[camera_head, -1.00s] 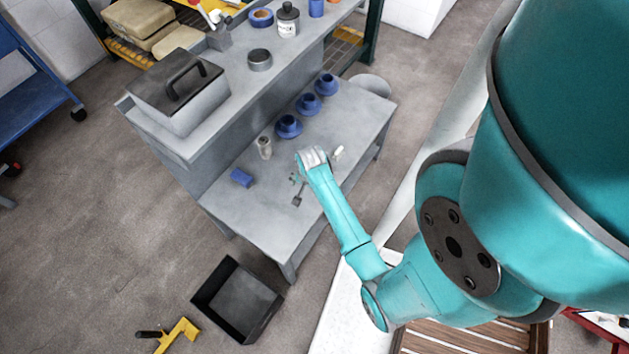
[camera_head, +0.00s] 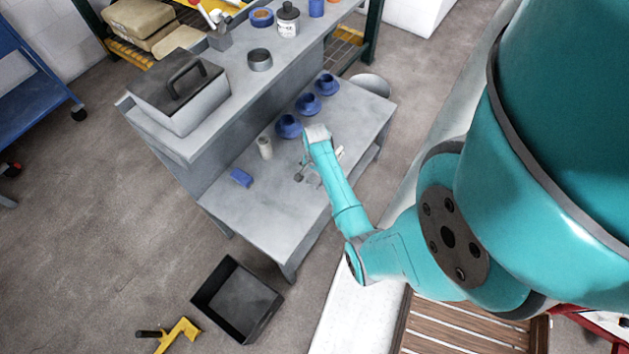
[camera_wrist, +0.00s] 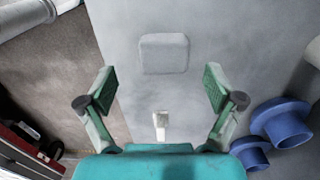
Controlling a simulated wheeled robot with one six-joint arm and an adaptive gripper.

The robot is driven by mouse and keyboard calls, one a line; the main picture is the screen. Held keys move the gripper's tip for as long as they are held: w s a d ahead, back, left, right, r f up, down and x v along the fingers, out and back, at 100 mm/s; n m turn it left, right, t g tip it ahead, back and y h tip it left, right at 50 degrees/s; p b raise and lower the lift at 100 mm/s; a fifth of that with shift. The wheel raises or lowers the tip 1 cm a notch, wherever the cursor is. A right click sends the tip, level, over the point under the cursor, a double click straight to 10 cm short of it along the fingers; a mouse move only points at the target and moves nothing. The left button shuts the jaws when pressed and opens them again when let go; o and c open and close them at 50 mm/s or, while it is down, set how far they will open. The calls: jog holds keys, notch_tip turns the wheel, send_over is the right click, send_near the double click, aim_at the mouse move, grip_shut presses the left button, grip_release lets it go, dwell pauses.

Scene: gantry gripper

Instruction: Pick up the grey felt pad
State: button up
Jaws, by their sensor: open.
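The grey felt pad (camera_wrist: 164,53) is a light grey rounded square lying flat on the grey surface in the wrist view. My gripper (camera_wrist: 160,80) is open and empty, with one green finger on each side. The pad lies beyond the fingertips in the picture, roughly centred between their lines, and nothing touches it. How high the fingers are above the surface is hard to tell. In the head view my wrist hangs over the lower shelf of the grey bench (camera_head: 255,205) and mostly hides the fingers.
Blue flanged parts (camera_wrist: 280,122) stand at the right in the wrist view. A small pale piece (camera_wrist: 161,122) lies near the gripper's base. A pale cylinder (camera_head: 265,147) and a blue block (camera_head: 241,177) are on the shelf. The raised upper bench (camera_head: 235,95) stands behind.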

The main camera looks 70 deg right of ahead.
aim_at(314, 179)
jog(key=shift+w+d+f, duration=0.1)
jog(key=shift+w+f, duration=0.05)
jog(key=shift+f, duration=1)
jog(key=shift+w+d+f, duration=0.1)
jog(key=shift+f, duration=1.05)
jog(key=c, duration=1.1)
